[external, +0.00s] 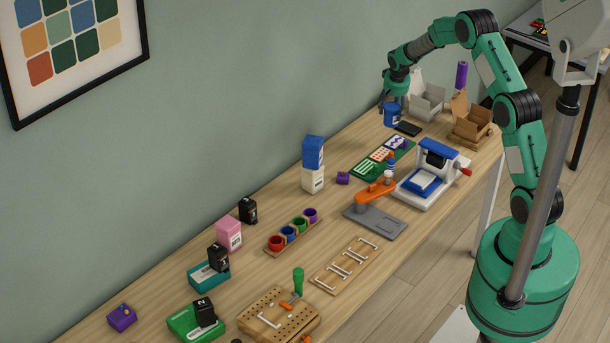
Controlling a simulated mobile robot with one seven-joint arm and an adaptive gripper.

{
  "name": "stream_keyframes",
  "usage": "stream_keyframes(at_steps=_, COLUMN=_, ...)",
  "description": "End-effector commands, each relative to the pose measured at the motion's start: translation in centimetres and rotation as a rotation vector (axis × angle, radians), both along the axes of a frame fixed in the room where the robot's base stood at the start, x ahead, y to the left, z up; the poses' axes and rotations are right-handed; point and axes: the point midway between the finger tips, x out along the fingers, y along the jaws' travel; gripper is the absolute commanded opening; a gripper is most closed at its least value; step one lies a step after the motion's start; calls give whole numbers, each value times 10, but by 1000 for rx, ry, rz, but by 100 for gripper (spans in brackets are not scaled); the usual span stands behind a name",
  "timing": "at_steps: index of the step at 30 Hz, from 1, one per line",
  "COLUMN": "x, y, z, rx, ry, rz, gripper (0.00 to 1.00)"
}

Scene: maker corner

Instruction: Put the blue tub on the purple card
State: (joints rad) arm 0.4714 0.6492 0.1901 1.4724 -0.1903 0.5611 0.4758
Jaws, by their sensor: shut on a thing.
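The blue tub (391,116) has a pale label and is at the far end of the bench. My gripper (394,104) is above it, shut on its upper part. I cannot tell whether the tub touches the bench. A small purple-patterned card (398,143) lies at the far end of a green board (364,171), nearer the camera than the tub. It appears beside an orange-patterned card (381,154) and a green-and-white one. The purple card's top looks clear.
A flat black item (408,128) lies right of the tub. Open grey (427,103) and brown (472,122) boxes stand behind and to the right. A blue-and-white press (434,173) and an orange-armed tool (376,195) stand near the green board.

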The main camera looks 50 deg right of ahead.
Motion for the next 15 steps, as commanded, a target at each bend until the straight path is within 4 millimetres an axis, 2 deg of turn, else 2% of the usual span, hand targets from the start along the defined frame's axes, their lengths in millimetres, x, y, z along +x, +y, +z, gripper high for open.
stream_keyframes(at_steps=1, x=-9, y=-2, z=5, rx=0, ry=0, rz=-5, gripper=27)
stream_keyframes(at_steps=3, x=-17, y=-2, z=4, rx=2, ry=2, rz=-9, gripper=27)
stream_keyframes(at_steps=6, x=-23, y=-3, z=5, rx=1, ry=1, rz=-10, gripper=27)
stream_keyframes(at_steps=15, x=-25, y=-4, z=3, rx=1, ry=0, rz=-11, gripper=27)
